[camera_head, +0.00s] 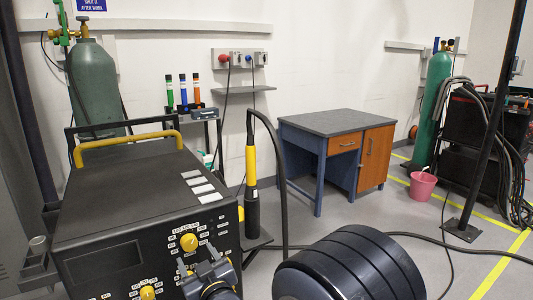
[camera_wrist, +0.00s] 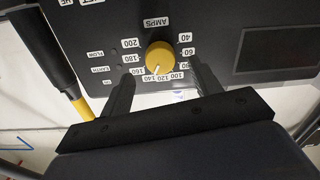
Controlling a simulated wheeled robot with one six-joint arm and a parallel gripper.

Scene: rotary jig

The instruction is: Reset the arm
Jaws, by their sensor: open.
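My gripper (camera_head: 199,260) is open at the front of a black welding machine (camera_head: 132,190) with a yellow handle on top. In the wrist view, its two dark fingers (camera_wrist: 161,80) are spread either side of the yellow AMPS knob (camera_wrist: 160,57), with nothing held between them. I cannot tell whether either finger touches the panel. The knob's white mark points near the 140 label. In the head view, the same knob (camera_head: 188,242) shows just above the fingers. A second yellow knob (camera_head: 147,292) sits lower left on the panel.
A yellow and black torch (camera_head: 251,180) with a black cable stands right of the machine. A desk (camera_head: 338,126), a pink bucket (camera_head: 422,186) and a black post (camera_head: 489,120) stand further back. Cables lie on the floor. Open floor lies before the desk.

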